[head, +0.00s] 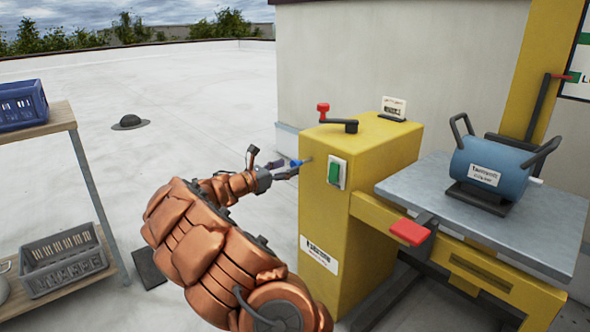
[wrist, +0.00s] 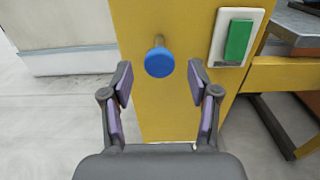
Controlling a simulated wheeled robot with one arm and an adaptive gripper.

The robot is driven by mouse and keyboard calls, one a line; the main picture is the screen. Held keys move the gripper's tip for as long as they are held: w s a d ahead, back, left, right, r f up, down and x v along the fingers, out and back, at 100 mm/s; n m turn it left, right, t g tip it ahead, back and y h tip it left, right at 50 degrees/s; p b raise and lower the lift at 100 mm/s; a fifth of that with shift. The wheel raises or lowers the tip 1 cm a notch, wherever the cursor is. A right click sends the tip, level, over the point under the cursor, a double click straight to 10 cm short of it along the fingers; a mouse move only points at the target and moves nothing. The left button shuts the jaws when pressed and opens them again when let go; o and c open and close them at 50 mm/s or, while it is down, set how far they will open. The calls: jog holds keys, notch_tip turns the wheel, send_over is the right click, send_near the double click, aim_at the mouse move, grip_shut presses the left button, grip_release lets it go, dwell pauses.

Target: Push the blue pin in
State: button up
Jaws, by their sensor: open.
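The blue pin (wrist: 160,63) has a round blue head on a short metal shaft that sticks out of the yellow cabinet (wrist: 160,112). In the head view the pin (head: 296,163) shows small on the cabinet's left side, partly hidden by my gripper. My gripper (wrist: 160,77) is open, with its two fingers to the left and right of the blue head in the wrist view. I see gaps between the head and both fingers. In the head view my gripper (head: 268,172) is close to the cabinet (head: 350,230).
A green switch (head: 335,173) is right beside the pin. A red-knobbed crank (head: 338,118) sits on the cabinet top. To the right, a metal table (head: 480,235) holds a blue motor (head: 490,165). A shelf with crates (head: 62,262) stands at left; the roof between is mostly clear.

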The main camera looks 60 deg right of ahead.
aim_at(293, 165)
jog(key=shift+b+x, duration=0.55)
jog(key=shift+x, duration=1.4)
grip_shut()
